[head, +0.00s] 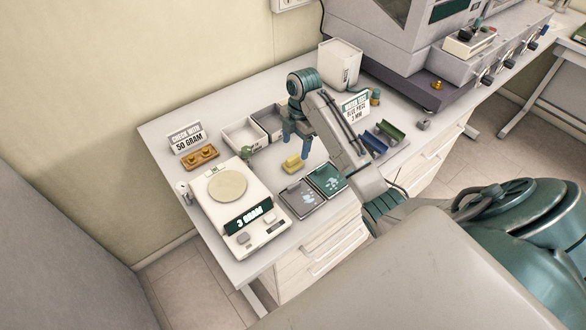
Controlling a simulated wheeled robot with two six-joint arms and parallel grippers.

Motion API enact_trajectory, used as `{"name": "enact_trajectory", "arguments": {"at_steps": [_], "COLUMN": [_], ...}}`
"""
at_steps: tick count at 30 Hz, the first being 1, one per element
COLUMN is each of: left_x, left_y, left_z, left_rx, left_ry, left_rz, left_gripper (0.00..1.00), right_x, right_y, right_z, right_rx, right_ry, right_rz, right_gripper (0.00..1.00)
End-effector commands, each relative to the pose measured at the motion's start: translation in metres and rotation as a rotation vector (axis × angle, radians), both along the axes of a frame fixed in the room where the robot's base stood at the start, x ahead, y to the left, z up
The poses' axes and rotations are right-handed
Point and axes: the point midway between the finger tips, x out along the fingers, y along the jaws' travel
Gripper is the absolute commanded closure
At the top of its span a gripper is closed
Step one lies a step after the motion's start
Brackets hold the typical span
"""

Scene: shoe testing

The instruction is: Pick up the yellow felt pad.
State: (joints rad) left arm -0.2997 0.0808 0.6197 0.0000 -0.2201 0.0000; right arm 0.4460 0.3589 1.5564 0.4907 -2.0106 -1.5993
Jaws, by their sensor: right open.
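A small pale-yellow pad (291,164), which looks like the felt pad, lies on the white table behind two dark flat trays. My right gripper (295,149) points down close above and behind the pad, with its teal fingers apart. The fingers look empty, and I cannot tell whether they touch the pad. My left gripper is not in view.
A white scale (250,236) with a round pan stands at the left. Near the pad are a grey tray (302,197), a green tray (327,181), open boxes (243,135) and a wooden weight block (200,158). Blue (373,145) and green (390,131) pieces lie right of my arm.

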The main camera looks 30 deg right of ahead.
Motion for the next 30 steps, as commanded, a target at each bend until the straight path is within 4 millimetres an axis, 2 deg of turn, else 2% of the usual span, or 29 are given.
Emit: {"name": "enact_trajectory", "arguments": {"at_steps": [1, 5, 10, 13, 18, 26, 30], "left_x": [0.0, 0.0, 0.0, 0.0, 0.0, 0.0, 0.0], "left_y": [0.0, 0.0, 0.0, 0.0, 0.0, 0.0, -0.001], "left_z": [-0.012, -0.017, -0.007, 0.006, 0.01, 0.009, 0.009], "left_rx": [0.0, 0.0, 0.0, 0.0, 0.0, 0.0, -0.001], "left_ry": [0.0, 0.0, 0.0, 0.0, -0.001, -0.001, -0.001], "left_rz": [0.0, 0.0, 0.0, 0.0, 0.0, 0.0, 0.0], "left_gripper": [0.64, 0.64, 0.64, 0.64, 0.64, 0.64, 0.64], "right_x": [0.0, 0.0, 0.002, 0.004, 0.004, 0.004, 0.004], "right_y": [0.001, 0.002, 0.004, 0.006, 0.007, 0.007, 0.007], "right_z": [-0.013, -0.018, -0.032, -0.044, -0.065, -0.069, -0.069], "right_rx": [0.0, 0.0, 0.001, 0.001, 0.0, -0.002, -0.002], "right_ry": [0.0, -0.001, 0.003, 0.005, 0.002, 0.0, 0.0], "right_rz": [0.0, -0.001, -0.002, -0.001, -0.002, -0.001, -0.001], "right_gripper": [0.34, 0.34, 0.34, 0.34, 0.34, 0.34, 0.61]}}
